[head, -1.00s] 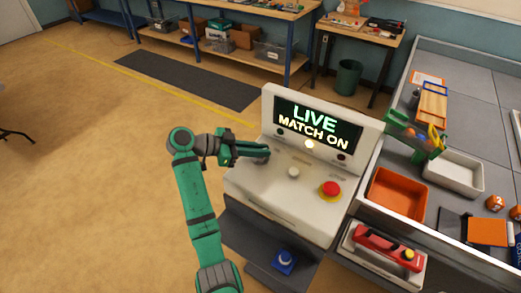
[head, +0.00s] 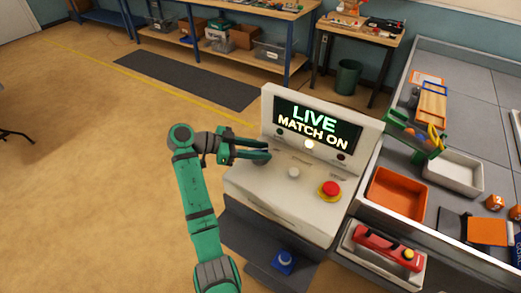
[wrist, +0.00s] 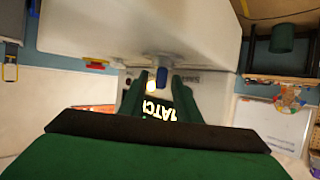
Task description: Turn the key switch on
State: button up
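The key switch shows in the wrist view as a small blue key (wrist: 162,77) on a grey stem, standing out from the white console. My gripper (head: 267,149) is open at the left of the console top in the head view. In the wrist view its two green fingers (wrist: 159,95) stand apart on either side of the key, with gaps visible. In the head view the key is hard to make out behind the fingers. The console screen (head: 318,124) reads "LIVE MATCH ON", and a small lamp (head: 309,144) below it glows.
A red mushroom button (head: 331,188) on a yellow base and a pale knob (head: 293,173) are on the console top. A blue button (head: 285,260) sits lower in front. An orange tray (head: 397,193) and a white tray (head: 455,173) are at right.

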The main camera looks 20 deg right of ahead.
jog(key=shift+a, duration=0.1)
jog(key=v, duration=1)
jog(key=shift+a+r, duration=0.2)
jog(key=shift+a, duration=0.05)
jog(key=shift+w, duration=0.1)
